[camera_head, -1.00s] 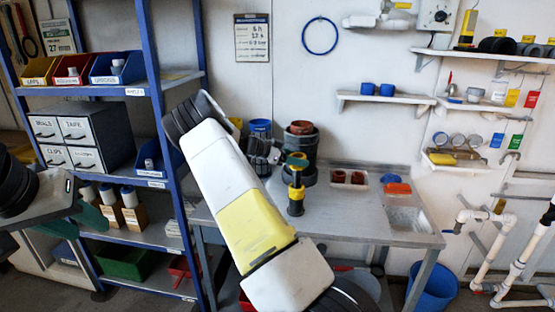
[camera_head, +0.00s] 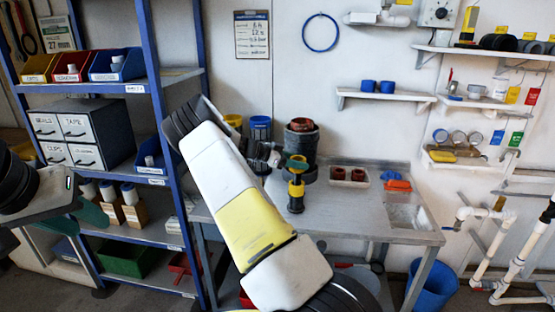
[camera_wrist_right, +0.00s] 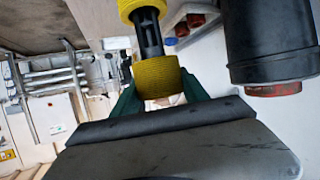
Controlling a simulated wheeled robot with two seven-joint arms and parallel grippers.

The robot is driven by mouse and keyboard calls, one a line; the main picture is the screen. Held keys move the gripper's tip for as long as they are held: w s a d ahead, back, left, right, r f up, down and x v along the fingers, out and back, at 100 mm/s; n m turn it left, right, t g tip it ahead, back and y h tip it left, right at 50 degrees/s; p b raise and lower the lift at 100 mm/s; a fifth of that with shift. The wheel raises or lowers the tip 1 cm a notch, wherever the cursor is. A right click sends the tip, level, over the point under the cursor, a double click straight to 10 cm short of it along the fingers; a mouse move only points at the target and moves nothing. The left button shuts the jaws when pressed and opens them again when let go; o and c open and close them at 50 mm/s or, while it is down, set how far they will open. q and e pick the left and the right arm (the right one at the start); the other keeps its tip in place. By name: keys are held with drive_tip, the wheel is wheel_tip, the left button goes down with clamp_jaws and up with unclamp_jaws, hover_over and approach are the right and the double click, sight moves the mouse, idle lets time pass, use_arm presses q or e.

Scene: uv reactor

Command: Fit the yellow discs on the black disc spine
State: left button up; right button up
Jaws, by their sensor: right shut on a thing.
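The black disc spine (camera_head: 296,207) stands upright on the grey worktable, with a yellow disc (camera_head: 296,189) around its lower part. The wrist view shows the black shaft (camera_wrist_right: 149,38) with a yellow disc (camera_wrist_right: 142,8) at its far end. My right gripper (camera_head: 297,165) has green fingers shut on another yellow disc (camera_wrist_right: 157,77) at the spine's near, upper end. How far that disc sits over the shaft is hidden. My left gripper (camera_head: 92,214) is at the far left, away from the table; its finger gap is unclear.
A large black cylinder (camera_head: 302,143) with a red-brown top stands just behind the spine. It also shows in the right wrist view (camera_wrist_right: 268,40). A blue-framed shelf (camera_head: 163,120) stands left.

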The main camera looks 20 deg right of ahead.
sight(297, 175)
drive_tip(key=shift+f, duration=2.85)
drive_tip(key=o, duration=1.4)
drive_tip(key=shift+o, duration=0.2)
drive_tip(key=v, duration=0.7)
drive_tip(key=shift+a, duration=0.4)
drive_tip(key=shift+r, duration=0.1)
